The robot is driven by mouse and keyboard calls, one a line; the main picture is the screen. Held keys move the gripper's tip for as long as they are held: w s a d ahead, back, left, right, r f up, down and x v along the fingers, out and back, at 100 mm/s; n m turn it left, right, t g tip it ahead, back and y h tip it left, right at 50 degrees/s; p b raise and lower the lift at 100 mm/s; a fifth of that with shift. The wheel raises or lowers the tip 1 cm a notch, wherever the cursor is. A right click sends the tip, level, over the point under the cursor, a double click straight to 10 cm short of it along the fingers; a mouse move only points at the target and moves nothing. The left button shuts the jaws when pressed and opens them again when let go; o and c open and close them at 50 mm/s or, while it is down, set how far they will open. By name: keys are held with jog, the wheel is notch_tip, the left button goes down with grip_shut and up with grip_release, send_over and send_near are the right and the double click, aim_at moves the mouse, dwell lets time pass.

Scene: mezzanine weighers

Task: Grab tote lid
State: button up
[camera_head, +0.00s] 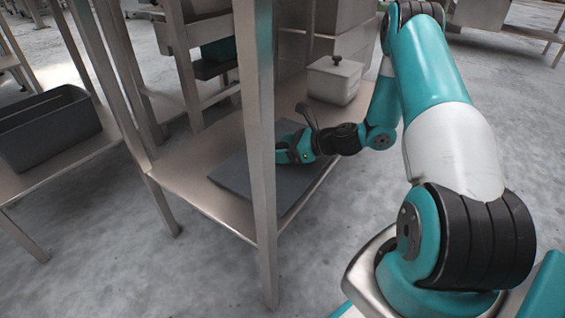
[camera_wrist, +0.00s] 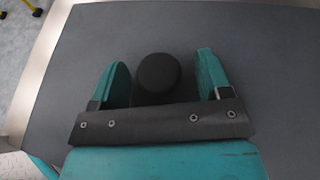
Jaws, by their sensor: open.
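The tote lid (camera_head: 232,178) is a flat dark grey panel lying on the low metal shelf. In the wrist view the lid (camera_wrist: 265,65) fills most of the picture, with a round black knob (camera_wrist: 158,76) standing on it. My gripper (camera_head: 283,153) is low over the lid, its fingers apart. In the wrist view my gripper (camera_wrist: 162,72) has one finger on each side of the knob, with a gap showing on both sides. The knob is hidden behind my gripper in the head view.
The shelf (camera_head: 190,187) has an upright leg (camera_head: 262,170) in front of the lid. A pale box with a black-knobbed cover (camera_head: 333,82) stands at the shelf's back. A dark grey open tote (camera_head: 50,135) sits on another shelf at left. Floor is clear in front.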

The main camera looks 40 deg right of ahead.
jog(key=c, duration=1.2)
jog(key=shift+r, duration=0.1)
